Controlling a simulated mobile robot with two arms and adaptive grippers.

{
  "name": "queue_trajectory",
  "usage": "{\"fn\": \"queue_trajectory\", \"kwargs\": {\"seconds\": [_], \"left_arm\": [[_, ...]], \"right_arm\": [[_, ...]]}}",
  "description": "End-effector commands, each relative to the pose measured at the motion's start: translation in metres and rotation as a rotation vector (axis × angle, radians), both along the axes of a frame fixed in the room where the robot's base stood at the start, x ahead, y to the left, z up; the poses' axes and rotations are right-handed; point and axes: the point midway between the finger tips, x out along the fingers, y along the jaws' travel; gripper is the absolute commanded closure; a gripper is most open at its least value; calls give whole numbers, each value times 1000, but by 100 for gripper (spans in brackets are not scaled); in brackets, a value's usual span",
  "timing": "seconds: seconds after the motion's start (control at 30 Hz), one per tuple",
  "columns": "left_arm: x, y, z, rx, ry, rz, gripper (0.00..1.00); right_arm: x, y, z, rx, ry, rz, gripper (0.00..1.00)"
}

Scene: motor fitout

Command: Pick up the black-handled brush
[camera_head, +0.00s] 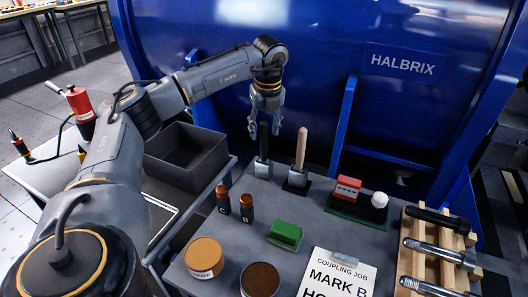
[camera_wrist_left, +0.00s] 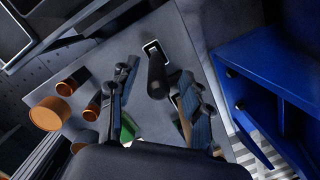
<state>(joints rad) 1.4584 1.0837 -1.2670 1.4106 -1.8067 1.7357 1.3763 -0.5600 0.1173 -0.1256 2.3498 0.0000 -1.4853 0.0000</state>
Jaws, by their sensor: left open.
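In the left wrist view, the black handle (camera_wrist_left: 156,78) shows between the two open fingers of the left gripper (camera_wrist_left: 159,70). I cannot tell whether either finger touches it. My right gripper is in neither view.
A wooden-handled brush (camera_head: 301,147) stands close to the right. The blue machine (camera_head: 310,70) rises behind the table.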

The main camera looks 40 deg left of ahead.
Motion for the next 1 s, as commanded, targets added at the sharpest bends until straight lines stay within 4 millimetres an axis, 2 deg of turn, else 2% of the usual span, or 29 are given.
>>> {"fn": "queue_trajectory", "kwargs": {"seconds": [0.03, 0.2, 0.33, 0.53, 0.57, 0.77, 0.8, 1.0], "left_arm": [[-1, 2, -11, 0, 3, 0, 51], [-1, 5, -34, 0, 3, 1, 51], [0, 6, -41, 0, 2, 0, 51], [0, 6, -41, 0, 1, 0, 51], [0, 6, -41, 0, 1, 0, 55], [0, 6, -40, 0, 1, 0, 96], [0, 6, -40, 0, 1, 0, 100], [0, 6, -40, 0, 1, 0, 100]], "right_arm": [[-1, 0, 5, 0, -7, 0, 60], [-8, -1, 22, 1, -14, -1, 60], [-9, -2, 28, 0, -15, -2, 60], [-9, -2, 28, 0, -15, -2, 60], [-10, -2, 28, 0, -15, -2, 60], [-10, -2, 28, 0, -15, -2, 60], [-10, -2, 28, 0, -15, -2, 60], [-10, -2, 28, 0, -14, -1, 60]]}}
